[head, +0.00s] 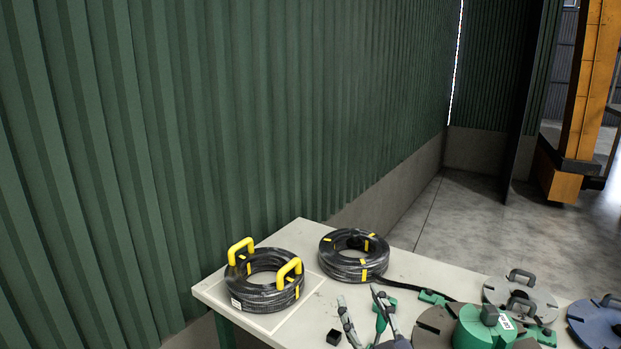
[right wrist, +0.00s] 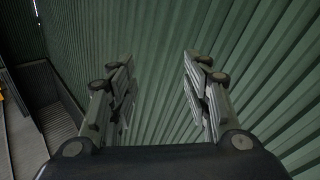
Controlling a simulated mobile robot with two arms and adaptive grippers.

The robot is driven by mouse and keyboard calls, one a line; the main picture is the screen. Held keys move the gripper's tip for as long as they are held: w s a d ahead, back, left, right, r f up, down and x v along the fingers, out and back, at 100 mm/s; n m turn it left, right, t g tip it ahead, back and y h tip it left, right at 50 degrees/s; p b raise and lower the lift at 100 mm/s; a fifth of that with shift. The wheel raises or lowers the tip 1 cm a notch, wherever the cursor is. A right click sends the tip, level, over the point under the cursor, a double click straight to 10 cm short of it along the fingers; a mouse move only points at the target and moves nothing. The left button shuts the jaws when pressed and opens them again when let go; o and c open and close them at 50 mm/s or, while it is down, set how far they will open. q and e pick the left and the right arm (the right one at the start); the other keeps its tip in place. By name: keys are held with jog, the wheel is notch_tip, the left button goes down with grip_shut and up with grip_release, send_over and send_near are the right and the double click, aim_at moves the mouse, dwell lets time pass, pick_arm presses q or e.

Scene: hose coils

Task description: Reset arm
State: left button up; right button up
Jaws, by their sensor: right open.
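My right gripper (head: 358,298) is low in the head view, over the near part of the table. Its fingers are apart with nothing between them. In the right wrist view the open fingers (right wrist: 157,65) show only the green wall behind them. A black hose coil with two yellow handles (head: 262,299) lies flat inside a marked outline on the left end of the table, apart from my gripper. A second black hose coil with yellow bands (head: 372,272) lies just behind and right of it, without handles. My left gripper is not in view.
The pale table (head: 305,332) stands beside a green corrugated wall (head: 230,110). A small black block (head: 333,337) lies near my gripper. Discs with handles (head: 535,299) and a green cylinder (head: 480,330) crowd the right side. Open floor (head: 455,225) lies beyond the table.

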jog(key=s+d+f+m+g+h, duration=0.45)
jog(key=d+f, duration=0.25)
jog(key=f, duration=0.4)
jog(key=s+d+f+g, duration=0.2)
jog(key=s+f+g, duration=0.4)
jog(key=s, duration=0.7)
jog(key=s+d+f+g, duration=0.2)
jog(key=s+f+g, duration=0.3)
jog(key=s+f, duration=0.55)
jog(key=s+f+g, duration=0.1)
jog(key=s+f, duration=0.1)
jog(key=f, duration=1.1)
jog(key=s+f+g, duration=0.1)
jog(key=s+f, duration=0.2)
jog(key=f, duration=1.1)
jog(key=s+d+f, duration=0.2)
jog(key=s+f, duration=1.2)
jog(key=s, duration=0.2)
jog(key=shift+d+n+g, duration=0.35)
jog(key=shift+f, duration=0.1)
